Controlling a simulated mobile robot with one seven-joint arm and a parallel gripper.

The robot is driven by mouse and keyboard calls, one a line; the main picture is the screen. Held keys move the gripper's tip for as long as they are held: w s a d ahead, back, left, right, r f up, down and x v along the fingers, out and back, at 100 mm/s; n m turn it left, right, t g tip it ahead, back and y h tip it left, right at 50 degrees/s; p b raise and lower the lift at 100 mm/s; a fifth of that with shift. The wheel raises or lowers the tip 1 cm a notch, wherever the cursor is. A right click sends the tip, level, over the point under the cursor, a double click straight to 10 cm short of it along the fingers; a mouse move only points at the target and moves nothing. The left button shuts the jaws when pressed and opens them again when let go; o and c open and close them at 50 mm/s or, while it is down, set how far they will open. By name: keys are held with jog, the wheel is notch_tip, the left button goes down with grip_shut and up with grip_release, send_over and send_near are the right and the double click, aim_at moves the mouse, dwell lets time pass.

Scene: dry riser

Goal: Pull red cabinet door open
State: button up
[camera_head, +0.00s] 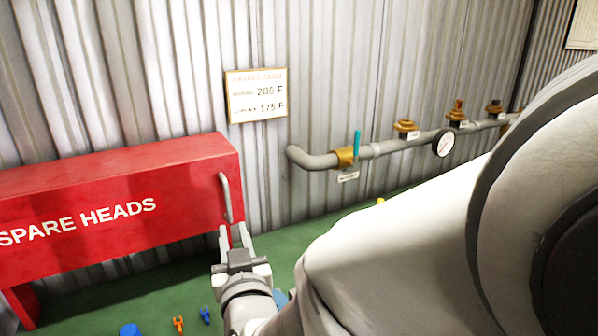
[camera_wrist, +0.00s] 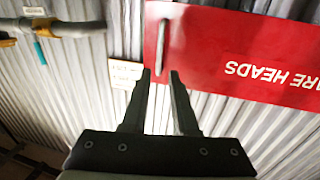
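The red cabinet (camera_head: 110,185) with "SPARE HEADS" lettering stands at the left of the head view. Its front looks flat, with no open gap visible. A grey vertical bar handle (camera_head: 226,197) sits near the right edge of the front. My gripper (camera_head: 232,232) is open and empty, with its fingertips close to the handle's lower end. In the wrist view, the red front (camera_wrist: 240,50) appears upside down. The handle (camera_wrist: 161,45) lies beyond and between the two open fingertips (camera_wrist: 160,75). I cannot tell whether either finger touches the handle or the front.
A grey pipe (camera_head: 375,150) with valves, a teal lever (camera_head: 357,144) and a gauge (camera_head: 443,142) runs along the corrugated wall. A sign (camera_head: 256,95) hangs above. Blue and orange small items (camera_head: 178,323) lie on the green floor below my gripper.

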aim_at(228, 203)
jog(key=x, duration=1.1)
jog(key=shift+w+a+b, duration=0.1)
jog(key=shift+w+b, duration=0.2)
jog(key=shift+b, duration=0.1)
grip_shut()
dwell(0.8)
